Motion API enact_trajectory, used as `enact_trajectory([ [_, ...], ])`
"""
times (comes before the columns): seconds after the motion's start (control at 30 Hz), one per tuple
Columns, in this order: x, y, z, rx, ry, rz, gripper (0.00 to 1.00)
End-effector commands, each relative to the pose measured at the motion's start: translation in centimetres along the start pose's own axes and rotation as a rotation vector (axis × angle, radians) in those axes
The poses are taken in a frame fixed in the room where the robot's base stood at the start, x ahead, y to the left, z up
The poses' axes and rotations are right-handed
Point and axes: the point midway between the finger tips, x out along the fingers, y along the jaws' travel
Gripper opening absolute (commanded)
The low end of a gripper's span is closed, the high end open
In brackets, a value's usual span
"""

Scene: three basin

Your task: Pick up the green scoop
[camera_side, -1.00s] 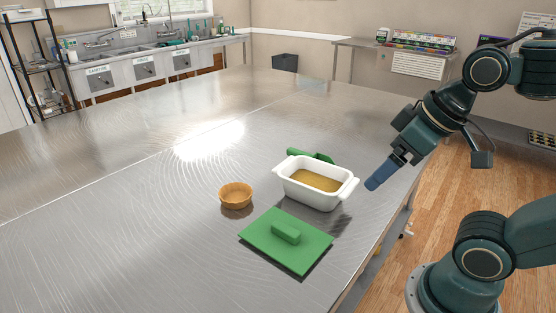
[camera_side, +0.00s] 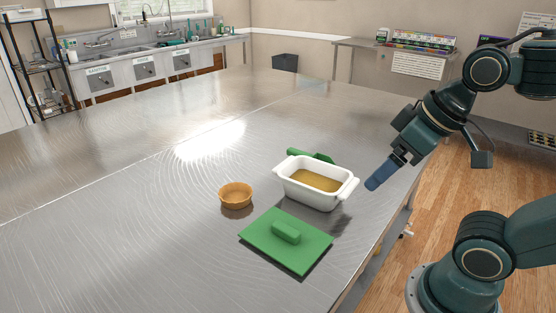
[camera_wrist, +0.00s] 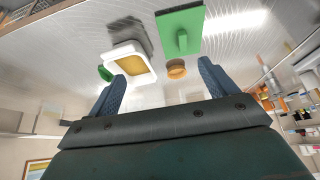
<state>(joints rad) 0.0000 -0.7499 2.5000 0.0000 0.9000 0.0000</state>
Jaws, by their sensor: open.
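The green scoop (camera_side: 322,157) lies on the table behind the white basin, and the basin hides part of it. In the wrist view a green piece of it (camera_wrist: 105,73) shows at the basin's left edge. The white basin (camera_side: 311,194) has two end handles and holds a yellowish-brown filling. My gripper (camera_side: 373,184) is above the table to the right of the basin, apart from everything. In the wrist view its two blue fingers (camera_wrist: 162,85) stand wide apart with nothing between them.
A green lid with a raised grip (camera_side: 268,238) lies flat in front of the basin. A small orange-brown bowl (camera_side: 236,196) stands left of the basin. The metal table (camera_side: 120,210) is clear to the left and behind. Its right edge runs below my arm.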

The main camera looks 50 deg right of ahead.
Motion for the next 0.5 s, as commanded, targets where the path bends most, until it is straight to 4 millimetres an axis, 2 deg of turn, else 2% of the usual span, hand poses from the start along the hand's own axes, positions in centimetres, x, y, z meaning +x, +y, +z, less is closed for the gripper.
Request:
enact_trajectory([
  [0.07, 0.0, 0.0, 0.0, 0.0, 0.0, 0.0, 0.85],
  [0.17, 0.0, 0.0, 0.0, 0.0, 0.0, 0.0, 1.0],
  [0.5, -0.07, 0.06, -0.32, -0.01, -0.002, 0.002, 1.0],
])
